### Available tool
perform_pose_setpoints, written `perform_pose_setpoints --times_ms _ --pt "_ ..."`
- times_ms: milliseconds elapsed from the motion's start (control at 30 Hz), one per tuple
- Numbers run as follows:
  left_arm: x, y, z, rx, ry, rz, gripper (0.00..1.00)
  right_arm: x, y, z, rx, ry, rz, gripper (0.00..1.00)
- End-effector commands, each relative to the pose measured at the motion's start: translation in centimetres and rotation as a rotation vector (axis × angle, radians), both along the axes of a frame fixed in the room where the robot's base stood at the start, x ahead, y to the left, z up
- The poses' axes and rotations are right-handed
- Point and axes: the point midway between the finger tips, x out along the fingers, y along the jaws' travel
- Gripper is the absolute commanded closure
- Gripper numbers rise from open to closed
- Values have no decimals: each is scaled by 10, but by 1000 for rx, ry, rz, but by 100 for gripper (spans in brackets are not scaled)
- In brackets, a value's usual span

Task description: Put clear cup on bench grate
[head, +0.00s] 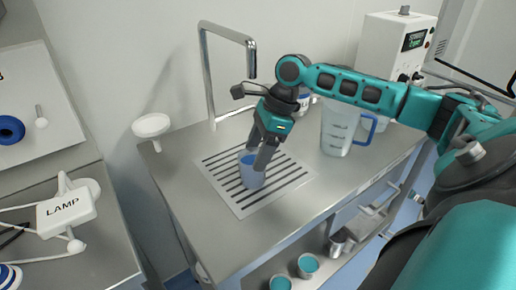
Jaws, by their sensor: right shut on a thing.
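The clear cup (251,178) is a small bluish see-through cup at the middle of the head view. It stands upright over the bench grate (222,168), a slotted dark-striped panel set in the steel bench top. I cannot tell whether its base touches the grate. My right gripper (262,161) comes down from above and is shut on the cup, with a finger at the cup's right side covering part of it. My left gripper is not in view.
A measuring jug (339,128) with a blue handle stands on the bench right of the grate. A tall steel faucet (207,75) rises behind the grate. A white round dish (151,125) is at the bench's left corner. The bench front is clear.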

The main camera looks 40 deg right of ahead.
Motion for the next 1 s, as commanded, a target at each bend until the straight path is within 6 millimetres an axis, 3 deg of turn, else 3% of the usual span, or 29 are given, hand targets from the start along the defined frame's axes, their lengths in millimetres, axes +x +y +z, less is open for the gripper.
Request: perform_pose_setpoints --times_ms 267,567,1000 --pt "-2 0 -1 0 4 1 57 0 0 -1 0 1 0 7" --pt "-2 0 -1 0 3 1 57 0 -1 3 0 -1 0 6" --pt "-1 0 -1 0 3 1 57 -10 -24 63 -1 -2 -1 6"
